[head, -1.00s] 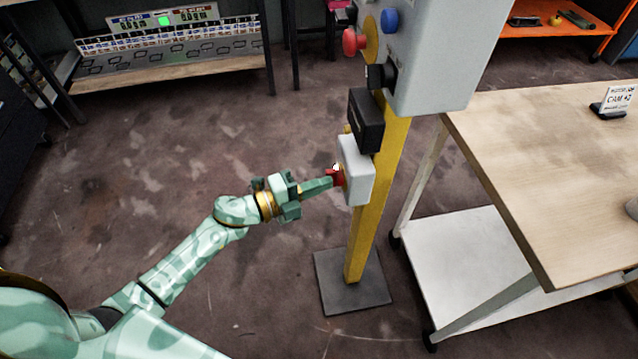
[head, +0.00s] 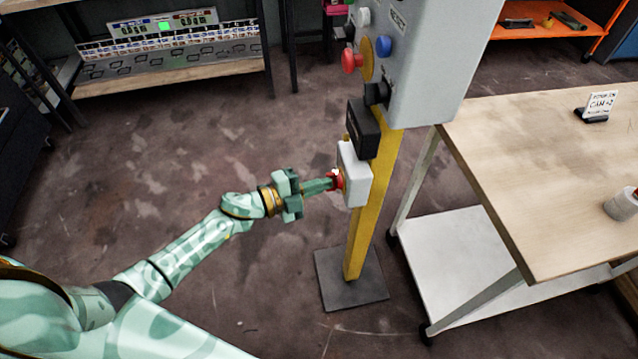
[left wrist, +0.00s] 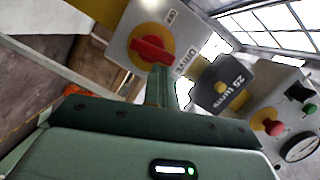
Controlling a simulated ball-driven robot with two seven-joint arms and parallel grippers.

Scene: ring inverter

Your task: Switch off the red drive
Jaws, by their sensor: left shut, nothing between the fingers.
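The drive switch is a red handle (left wrist: 152,50) on a yellow disc, on a white box (left wrist: 188,30) marked "Drive". In the head view the red handle (head: 338,179) faces left on the white box (head: 356,175), low on a yellow post (head: 372,215). My left gripper (head: 331,184) is shut and empty, its fingertips right at the handle. In the left wrist view the shut fingers (left wrist: 158,75) end just below the handle's right end; I cannot tell whether they touch. The handle lies nearly crosswise in that view. My right gripper is not in view.
Above the white box are a black box (head: 364,128) and a grey panel (head: 440,60) with a red knob (head: 351,61) and blue button (head: 383,46). A wooden-topped cart (head: 550,170) stands close on the right. Floor is clear left of the post.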

